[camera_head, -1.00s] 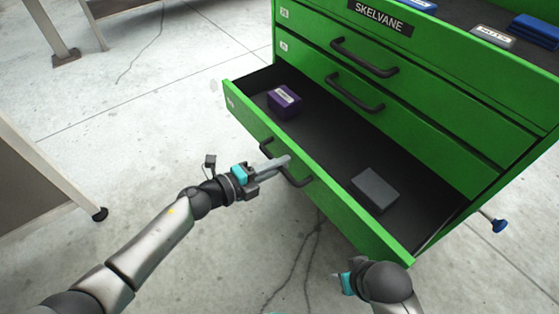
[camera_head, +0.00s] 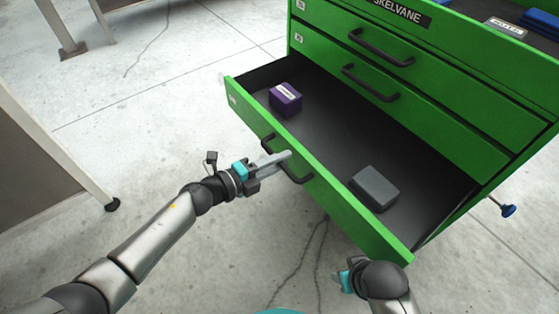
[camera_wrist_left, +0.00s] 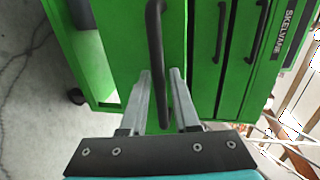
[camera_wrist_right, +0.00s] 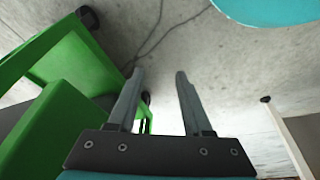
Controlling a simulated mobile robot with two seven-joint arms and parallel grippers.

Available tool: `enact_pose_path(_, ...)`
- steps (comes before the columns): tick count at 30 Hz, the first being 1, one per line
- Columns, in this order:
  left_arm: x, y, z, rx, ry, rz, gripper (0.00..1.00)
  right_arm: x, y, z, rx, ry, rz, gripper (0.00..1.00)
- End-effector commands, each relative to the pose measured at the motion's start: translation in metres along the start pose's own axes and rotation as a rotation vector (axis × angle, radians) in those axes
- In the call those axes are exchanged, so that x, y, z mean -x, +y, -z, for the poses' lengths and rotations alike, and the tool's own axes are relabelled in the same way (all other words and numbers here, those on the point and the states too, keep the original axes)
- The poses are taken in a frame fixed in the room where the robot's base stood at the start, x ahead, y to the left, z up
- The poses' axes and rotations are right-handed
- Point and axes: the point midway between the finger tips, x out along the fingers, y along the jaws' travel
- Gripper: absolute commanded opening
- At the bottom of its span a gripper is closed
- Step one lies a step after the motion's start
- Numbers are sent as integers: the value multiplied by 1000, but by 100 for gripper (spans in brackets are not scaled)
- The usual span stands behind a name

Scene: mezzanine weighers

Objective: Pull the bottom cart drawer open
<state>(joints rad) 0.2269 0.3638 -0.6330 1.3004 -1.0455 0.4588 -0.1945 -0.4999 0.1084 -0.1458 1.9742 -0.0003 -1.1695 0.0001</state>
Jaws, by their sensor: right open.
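The green cart's bottom drawer (camera_head: 345,208) stands far out, with its dark inside in view. In the left wrist view, the handle (camera_wrist_left: 155,35) runs between the two grey fingers (camera_wrist_left: 161,75). My right gripper (camera_wrist_right: 160,72) is open and empty, low by the drawer's near right corner. In the head view its fingers are mostly hidden behind its own wrist.
A purple box (camera_head: 285,98) and a grey box (camera_head: 374,188) lie in the drawer. The upper drawers (camera_head: 400,95) are shut. A table leg (camera_head: 88,178) with a caster stands at the left. The floor before the drawer is clear.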

Motion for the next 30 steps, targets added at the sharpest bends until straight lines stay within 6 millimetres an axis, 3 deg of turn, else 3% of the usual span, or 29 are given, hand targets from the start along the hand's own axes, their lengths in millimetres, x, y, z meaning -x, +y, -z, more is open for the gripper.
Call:
enact_pose_path(4,0,0,1,0,2,0,47,0,0,0,0,1,0,50)
enact_pose_path(16,1,-4,0,1,3,-1,47,1,0,1,-1,3,0,50)
enact_pose_path(30,10,-35,-11,0,0,5,47,-40,0,-43,4,-82,1,50)
